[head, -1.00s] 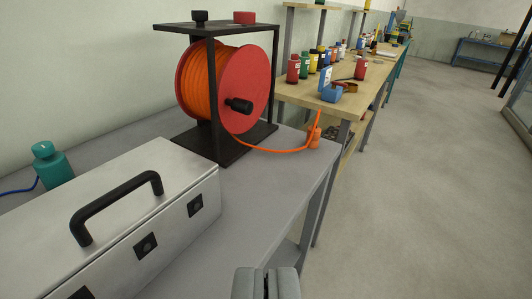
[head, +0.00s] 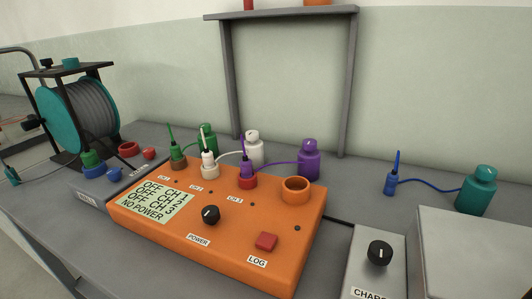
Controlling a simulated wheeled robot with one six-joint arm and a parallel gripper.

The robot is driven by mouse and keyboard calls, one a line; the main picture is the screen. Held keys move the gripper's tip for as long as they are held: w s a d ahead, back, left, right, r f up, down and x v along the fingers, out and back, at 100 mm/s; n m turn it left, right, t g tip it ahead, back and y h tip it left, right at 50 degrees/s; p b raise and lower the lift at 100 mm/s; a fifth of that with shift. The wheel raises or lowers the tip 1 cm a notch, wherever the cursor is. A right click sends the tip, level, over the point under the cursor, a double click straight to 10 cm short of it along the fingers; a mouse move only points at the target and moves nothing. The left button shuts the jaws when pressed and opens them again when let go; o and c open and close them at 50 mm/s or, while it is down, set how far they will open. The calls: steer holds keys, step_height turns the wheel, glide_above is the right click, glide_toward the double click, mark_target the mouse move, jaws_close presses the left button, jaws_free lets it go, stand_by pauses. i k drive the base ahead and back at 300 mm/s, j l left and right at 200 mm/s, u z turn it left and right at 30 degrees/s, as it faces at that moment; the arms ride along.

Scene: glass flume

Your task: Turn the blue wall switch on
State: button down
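No blue wall switch shows in the head view. The visible pale grey and white wall (head: 440,110) carries no switch that I can make out. My gripper is not in view.
A grey bench (head: 345,195) runs along the wall. On it stand an orange logger box (head: 285,235) reading NO POWER, a grey box with a black knob (head: 375,270), a teal bottle (head: 477,190), a purple bottle (head: 308,160), and a cable reel (head: 78,115). A grey frame (head: 228,80) rises behind.

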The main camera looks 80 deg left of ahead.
mark_target(114, 174)
steer(key=u, duration=1.7)
steer(key=k+u, duration=0.2)
steer(key=u, duration=0.15)
steer(key=k+j+u, duration=0.15)
steer(key=u, duration=0.2)
steer(key=k+j+u, duration=0.1)
steer(key=u, duration=0.3)
steer(key=l+u, duration=0.25)
steer(key=l, duration=0.25)
steer(key=k+l+u, duration=0.1)
steer(key=l+u, duration=0.15)
steer(key=l, duration=0.25)
steer(key=i+u, duration=0.35)
steer(key=k, duration=0.1)
